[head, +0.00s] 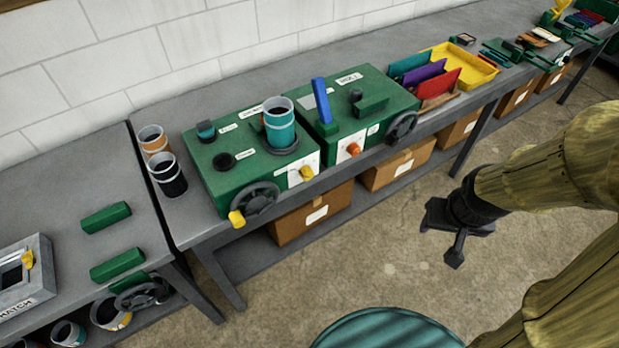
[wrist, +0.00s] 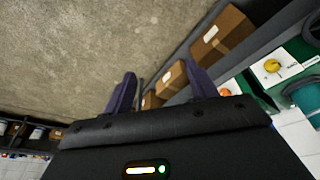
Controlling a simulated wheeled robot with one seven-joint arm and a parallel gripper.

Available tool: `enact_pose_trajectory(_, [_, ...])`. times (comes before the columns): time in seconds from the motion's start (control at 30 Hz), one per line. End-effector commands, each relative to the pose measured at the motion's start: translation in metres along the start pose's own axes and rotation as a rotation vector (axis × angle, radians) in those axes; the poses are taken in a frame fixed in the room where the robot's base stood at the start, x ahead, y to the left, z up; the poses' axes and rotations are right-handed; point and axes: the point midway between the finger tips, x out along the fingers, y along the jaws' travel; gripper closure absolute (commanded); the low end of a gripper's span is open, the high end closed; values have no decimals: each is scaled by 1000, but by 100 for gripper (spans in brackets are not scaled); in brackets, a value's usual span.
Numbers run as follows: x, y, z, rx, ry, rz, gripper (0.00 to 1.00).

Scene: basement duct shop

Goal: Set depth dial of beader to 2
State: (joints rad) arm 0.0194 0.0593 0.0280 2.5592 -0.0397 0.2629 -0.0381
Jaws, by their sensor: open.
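Two green machines stand side by side on the grey bench in the head view; their labels are too small to read, so I cannot tell which is the beader. The left machine (head: 215,187) has a yellow dial (head: 306,173) on a white front plate. The right machine (head: 330,133) has an orange dial (head: 354,149) on a white front plate. The wrist view also shows the yellow dial (wrist: 271,66) and the orange dial (wrist: 225,91). The dial numbers are unreadable. My gripper (head: 447,238) is open and empty, out over the floor, right of and apart from both machines.
Dark handwheels (head: 254,200) (head: 403,127) stick out from the machine fronts. A blue lever (head: 321,100) stands up on the right machine. Cardboard boxes (head: 312,213) sit on the shelf below. A teal round top (head: 385,330) stands at the bottom. Floor before the bench is open.

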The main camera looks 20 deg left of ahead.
Motion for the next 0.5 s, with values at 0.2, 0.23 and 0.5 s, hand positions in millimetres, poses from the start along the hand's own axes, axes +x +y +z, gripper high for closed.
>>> enact_pose_trajectory(0.2, [79,-14,-19,-268,85,-34,42])
enact_pose_trajectory(0.23, [90,-18,-22,-311,104,-47,42])
enact_pose_trajectory(0.5, [176,-78,-33,-621,319,-233,42])
